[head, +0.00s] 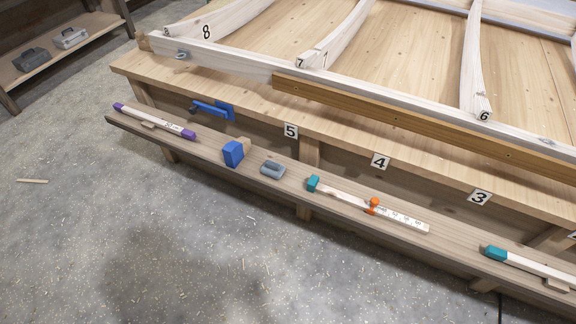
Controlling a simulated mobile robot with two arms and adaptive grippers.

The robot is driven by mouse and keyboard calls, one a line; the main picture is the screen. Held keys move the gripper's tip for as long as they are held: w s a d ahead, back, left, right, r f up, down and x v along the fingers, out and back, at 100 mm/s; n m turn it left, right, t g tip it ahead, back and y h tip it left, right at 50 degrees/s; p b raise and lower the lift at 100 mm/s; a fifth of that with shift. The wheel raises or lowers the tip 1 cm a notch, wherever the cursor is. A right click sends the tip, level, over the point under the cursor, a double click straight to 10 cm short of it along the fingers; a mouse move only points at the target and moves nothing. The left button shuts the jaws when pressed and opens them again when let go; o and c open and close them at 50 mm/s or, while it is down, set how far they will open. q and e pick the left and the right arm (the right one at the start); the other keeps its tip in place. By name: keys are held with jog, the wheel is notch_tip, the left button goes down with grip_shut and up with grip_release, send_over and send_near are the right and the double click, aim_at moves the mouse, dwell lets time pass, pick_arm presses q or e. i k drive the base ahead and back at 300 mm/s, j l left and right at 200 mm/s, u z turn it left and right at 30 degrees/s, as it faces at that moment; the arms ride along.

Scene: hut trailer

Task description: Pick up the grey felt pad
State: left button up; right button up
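A small grey block-like piece (272,168), the only thing that looks like the grey felt pad, lies on the narrow wooden ledge (205,169) along the side of the bench. It has a rounded, raised top part. It sits apart from its neighbours, between a blue block on its left and a teal-ended stick on its right. Neither of my grippers shows in the head view.
On the ledge lie a purple-ended stick (155,121), the blue block (233,153), the teal-ended stick with an orange slider (373,205) and another teal-ended stick (525,264). A blue handled tool (212,109) is behind. The concrete floor (90,250) in front is mostly clear.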

aim_at(275, 170)
jog(key=i+j+z, duration=0.1)
jog(key=z, duration=0.4)
jog(key=j+z, duration=0.6)
jog(key=z, duration=0.35)
jog(key=j+z, duration=0.25)
jog(key=z, duration=0.2)
